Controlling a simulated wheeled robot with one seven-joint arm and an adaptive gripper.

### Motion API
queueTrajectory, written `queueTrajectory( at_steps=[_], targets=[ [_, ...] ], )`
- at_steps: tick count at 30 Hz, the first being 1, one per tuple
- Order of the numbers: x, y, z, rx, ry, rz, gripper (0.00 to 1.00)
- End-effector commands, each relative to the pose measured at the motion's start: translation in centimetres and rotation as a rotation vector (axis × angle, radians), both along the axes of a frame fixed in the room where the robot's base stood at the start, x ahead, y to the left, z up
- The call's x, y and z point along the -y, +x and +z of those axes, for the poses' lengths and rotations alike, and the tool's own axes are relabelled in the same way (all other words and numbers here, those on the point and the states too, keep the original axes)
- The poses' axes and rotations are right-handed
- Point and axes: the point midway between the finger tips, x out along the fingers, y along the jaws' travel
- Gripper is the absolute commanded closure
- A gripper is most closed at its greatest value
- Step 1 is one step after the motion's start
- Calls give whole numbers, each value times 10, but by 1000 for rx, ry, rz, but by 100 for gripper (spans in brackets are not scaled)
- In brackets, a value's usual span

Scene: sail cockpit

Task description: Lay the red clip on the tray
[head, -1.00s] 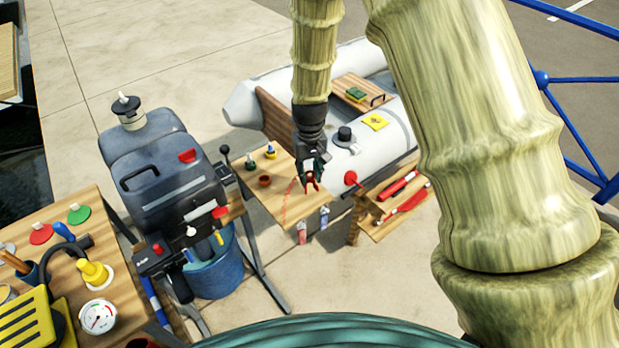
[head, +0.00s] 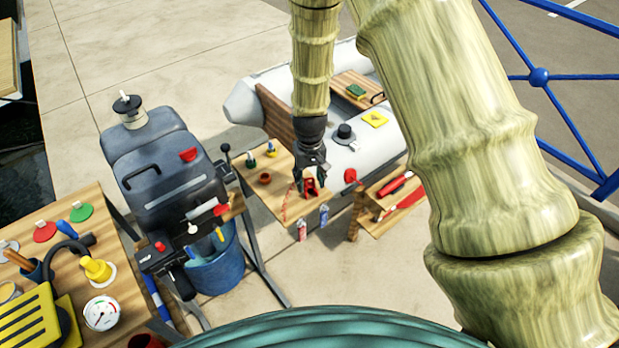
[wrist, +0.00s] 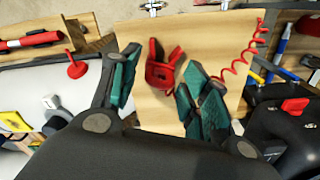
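The red clip (head: 311,187) sits on or just above the wooden board (head: 270,202); contact is hard to judge. It also shows in the wrist view (wrist: 163,68) between my fingers, with gaps on both sides. My gripper (head: 313,181) is open around the clip, its teal-padded fingers spread to the left and right of it (wrist: 160,62). I see no separate tray; the pale wooden board (wrist: 197,38) under the clip may be it.
A red coiled cord (wrist: 245,58) lies on the board beside the clip. A small brown pot (head: 265,178) stands at the board's left. The outboard motor (head: 165,175) is to the left, the grey inflatable boat (head: 245,103) behind.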

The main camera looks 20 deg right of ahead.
Motion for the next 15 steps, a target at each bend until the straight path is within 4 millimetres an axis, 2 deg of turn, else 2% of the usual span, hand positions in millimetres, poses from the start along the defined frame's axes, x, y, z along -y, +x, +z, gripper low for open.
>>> queueTrajectory(
  at_steps=[8,15],
  targets=[
    [0,0,1,0,0,0,51],
    [0,0,12,1,0,0,51]
  ],
)
